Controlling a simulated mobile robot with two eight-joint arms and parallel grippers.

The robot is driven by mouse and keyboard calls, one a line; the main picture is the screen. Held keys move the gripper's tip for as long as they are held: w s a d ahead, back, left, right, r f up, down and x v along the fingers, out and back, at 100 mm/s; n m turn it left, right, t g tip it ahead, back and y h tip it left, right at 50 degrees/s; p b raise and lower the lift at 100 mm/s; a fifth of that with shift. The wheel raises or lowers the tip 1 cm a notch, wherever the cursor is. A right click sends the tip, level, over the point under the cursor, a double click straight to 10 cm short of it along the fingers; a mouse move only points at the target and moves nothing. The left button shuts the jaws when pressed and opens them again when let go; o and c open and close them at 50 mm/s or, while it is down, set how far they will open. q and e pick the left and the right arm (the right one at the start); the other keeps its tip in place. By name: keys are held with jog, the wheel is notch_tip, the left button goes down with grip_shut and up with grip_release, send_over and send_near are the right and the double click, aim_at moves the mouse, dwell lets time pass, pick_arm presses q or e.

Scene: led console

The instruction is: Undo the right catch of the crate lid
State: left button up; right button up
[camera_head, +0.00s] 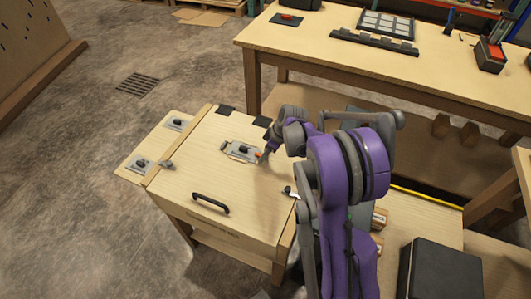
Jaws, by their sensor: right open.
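The wooden crate lid (225,180) lies flat and closed, with a black handle (210,203) near its front edge. A small catch with a dark knob (291,192) sits at the lid's right front edge, close beside my purple right arm. Another catch (166,164) shows at the left edge. A metal plate with a black knob (240,150) is on the lid's top. My right gripper (264,155) is over the lid at the right end of this plate, open; its fingers are small and partly hidden by my arm. I cannot tell whether it touches the plate. My left gripper is not in view.
A side board (128,174) with metal fittings adjoins the crate's left side. A workbench (340,55) with tools stands behind. A black box (440,270) is at the lower right. Open concrete floor (70,200) lies to the left.

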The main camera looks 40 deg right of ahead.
jog(key=shift+c, duration=0.3)
grip_shut()
jog(key=m, duration=0.1)
jog(key=m+h, duration=0.1)
jog(key=m, duration=0.1)
jog(key=m+b, duration=0.1)
jog(key=shift+a+m+t+h, duration=0.25)
jog(key=shift+m+t+h, duration=0.05)
jog(key=shift+h, duration=0.1)
jog(key=m+h, duration=0.1)
jog(key=m, duration=0.3)
jog(key=shift+a+h+b, duration=0.2)
jog(key=shift+h+b, duration=0.2)
jog(key=m, duration=0.2)
jog(key=m+g+h+b, duration=0.1)
jog(key=m, duration=0.2)
jog(key=shift+w+a+h, duration=0.1)
jog(key=shift+a+h, duration=0.05)
jog(key=shift+h, duration=0.15)
jog(key=shift+w+a+m+g+h+b, duration=0.15)
jog(key=shift+m+g, duration=0.25)
jog(key=shift+m, duration=0.65)
jog(key=shift+s+d+m+g+h+b, duration=0.15)
jog(key=shift+m+g+h, duration=0.2)
jog(key=shift+m, duration=0.7)
jog(key=shift+w+a, duration=0.1)
jog(key=shift+o, duration=0.3)
grip_release()
